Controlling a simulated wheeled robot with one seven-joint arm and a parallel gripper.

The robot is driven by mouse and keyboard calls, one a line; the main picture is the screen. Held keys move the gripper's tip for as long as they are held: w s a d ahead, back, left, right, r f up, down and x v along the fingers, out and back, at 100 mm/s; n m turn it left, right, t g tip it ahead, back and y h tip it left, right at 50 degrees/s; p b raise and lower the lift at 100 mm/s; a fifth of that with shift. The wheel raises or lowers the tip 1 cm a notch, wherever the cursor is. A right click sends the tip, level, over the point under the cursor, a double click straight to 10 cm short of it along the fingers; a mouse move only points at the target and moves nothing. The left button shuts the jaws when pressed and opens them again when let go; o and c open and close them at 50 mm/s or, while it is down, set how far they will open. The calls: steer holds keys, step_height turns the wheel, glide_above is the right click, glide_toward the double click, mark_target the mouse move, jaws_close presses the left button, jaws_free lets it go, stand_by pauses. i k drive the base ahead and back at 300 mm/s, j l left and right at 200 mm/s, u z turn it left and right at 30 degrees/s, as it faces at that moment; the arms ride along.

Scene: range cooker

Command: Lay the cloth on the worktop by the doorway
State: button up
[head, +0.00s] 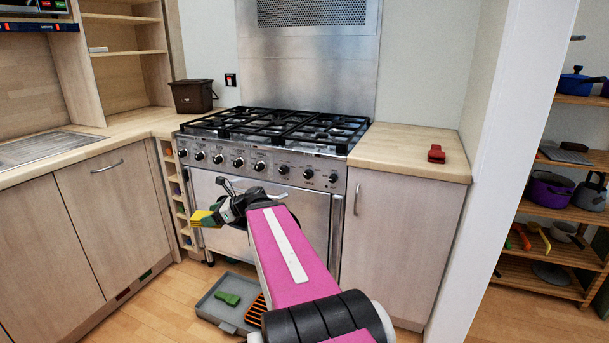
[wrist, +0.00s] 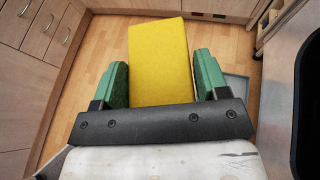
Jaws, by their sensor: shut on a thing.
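The yellow cloth (wrist: 160,60), a flat block-like piece, is between the green fingers of my gripper (wrist: 162,78) in the wrist view. My gripper is shut on it, and its far end sticks out beyond the fingertips. In the head view the cloth (head: 202,218) shows as a small yellow patch at the end of my gripper (head: 213,212), in front of the cooker and above the floor. The worktop by the doorway (head: 400,150) is right of the cooker, away from my gripper. A red object (head: 436,154) sits near its right end.
The range cooker (head: 265,160) has black grates on top. A grey tray (head: 213,303) with a green object (head: 228,298) lies on the floor below. A brown bin (head: 192,96) stands on the left worktop. The right worktop is mostly bare; a white wall edge (head: 490,150) bounds it.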

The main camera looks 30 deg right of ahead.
mark_target(390, 150)
steer(key=z, duration=1.3)
